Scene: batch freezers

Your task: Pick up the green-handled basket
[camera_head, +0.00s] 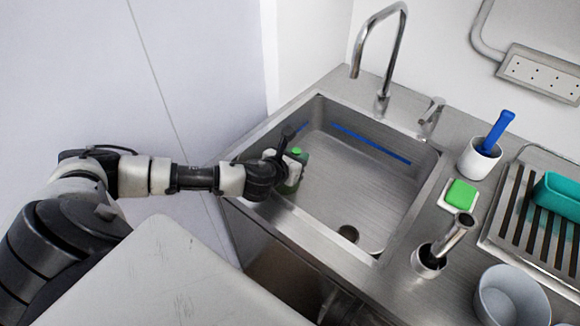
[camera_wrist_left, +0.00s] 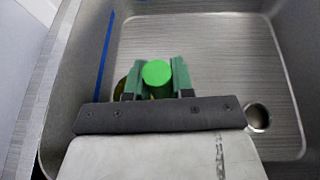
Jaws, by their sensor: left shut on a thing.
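My left gripper (camera_head: 293,160) reaches over the left wall of the sink and is shut on a bright green handle (camera_head: 297,151). In the left wrist view the handle's round green end (camera_wrist_left: 157,73) sits between the two dark green fingers of my left gripper (camera_wrist_left: 156,80). The basket body is mostly hidden behind the gripper; a small yellowish curved edge (camera_wrist_left: 121,88) shows beside the left finger. I cannot tell whether the basket touches the sink floor. My right gripper is in neither view.
The steel sink (camera_head: 345,190) has a drain, blue strips and a tall tap (camera_head: 383,60). To its right stand a white cup (camera_head: 476,160) with a blue-handled tool, a green sponge (camera_head: 461,194), a metal-handled tool (camera_head: 455,236), a grey bowl (camera_head: 510,298) and a drying rack (camera_head: 520,225).

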